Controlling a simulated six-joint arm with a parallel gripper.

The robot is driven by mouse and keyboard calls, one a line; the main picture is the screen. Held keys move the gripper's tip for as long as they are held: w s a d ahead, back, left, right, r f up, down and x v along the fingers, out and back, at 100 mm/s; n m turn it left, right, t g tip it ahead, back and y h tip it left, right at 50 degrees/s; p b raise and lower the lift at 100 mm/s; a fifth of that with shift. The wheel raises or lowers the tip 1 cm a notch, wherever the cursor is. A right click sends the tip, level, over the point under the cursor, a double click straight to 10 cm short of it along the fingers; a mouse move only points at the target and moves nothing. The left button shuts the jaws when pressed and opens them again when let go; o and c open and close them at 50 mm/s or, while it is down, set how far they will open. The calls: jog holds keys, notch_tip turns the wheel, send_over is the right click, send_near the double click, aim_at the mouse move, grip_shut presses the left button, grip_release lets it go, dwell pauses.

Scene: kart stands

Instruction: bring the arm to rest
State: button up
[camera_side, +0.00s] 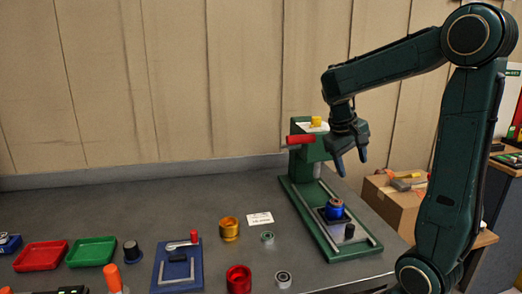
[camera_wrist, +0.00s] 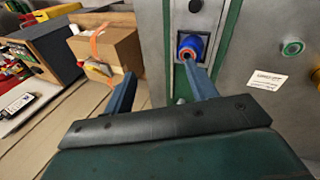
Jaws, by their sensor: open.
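My gripper (camera_side: 349,160) hangs in the air above the green stand (camera_side: 311,208) at the right of the table, with its fingers pointing down. Its two blue fingers are apart and nothing is between them in the side view. In the wrist view my gripper (camera_wrist: 163,88) shows both fingers spread. A blue part (camera_side: 334,209) sits on the stand's plate, below the fingers and apart from them. In the wrist view the blue part (camera_wrist: 190,46) shows beyond the right fingertip.
Red (camera_side: 41,256) and green (camera_side: 91,251) trays, a blue fixture (camera_side: 177,266), a gold cup (camera_side: 229,228), a red cup (camera_side: 239,279) and small rings stand on the grey table. A white card (camera_side: 260,218) lies near the stand. A cardboard box (camera_side: 396,205) is behind the arm.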

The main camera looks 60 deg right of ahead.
jog(key=s+a+r+n+t+y, duration=0.1)
jog(key=a+n+t+y, duration=0.1)
jog(key=a, duration=1)
jog(key=s+a+n+t+y, duration=0.2)
jog(key=a+n+t, duration=0.2)
jog(key=a, duration=0.7)
jog(key=shift+a+r+n+t, duration=0.35)
jog(key=shift+a+n+t, duration=0.05)
jog(key=shift+t, duration=0.5)
